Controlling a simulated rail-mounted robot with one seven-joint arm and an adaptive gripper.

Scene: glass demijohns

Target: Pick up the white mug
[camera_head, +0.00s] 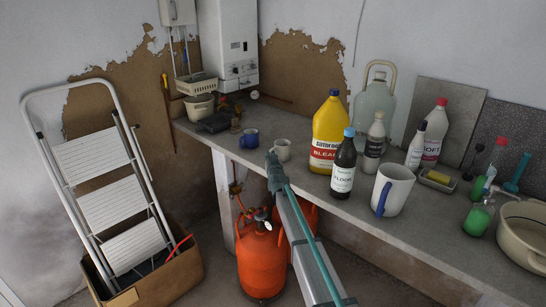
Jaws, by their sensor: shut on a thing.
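A small off-white mug (283,149) is at the front edge of the grey counter, to the right of a blue mug. My gripper (272,158) is at its left side, shut on it; the fingertips are small and partly hidden, so the exact grip point is unclear. I cannot tell whether the mug touches the counter.
The blue mug (249,138) stands close left of my gripper. A yellow bleach bottle (327,133) and a dark floor-cleaner bottle (344,167) stand to the right. An orange gas cylinder (260,262) is below the counter (345,212). A stepladder (107,205) leans at left.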

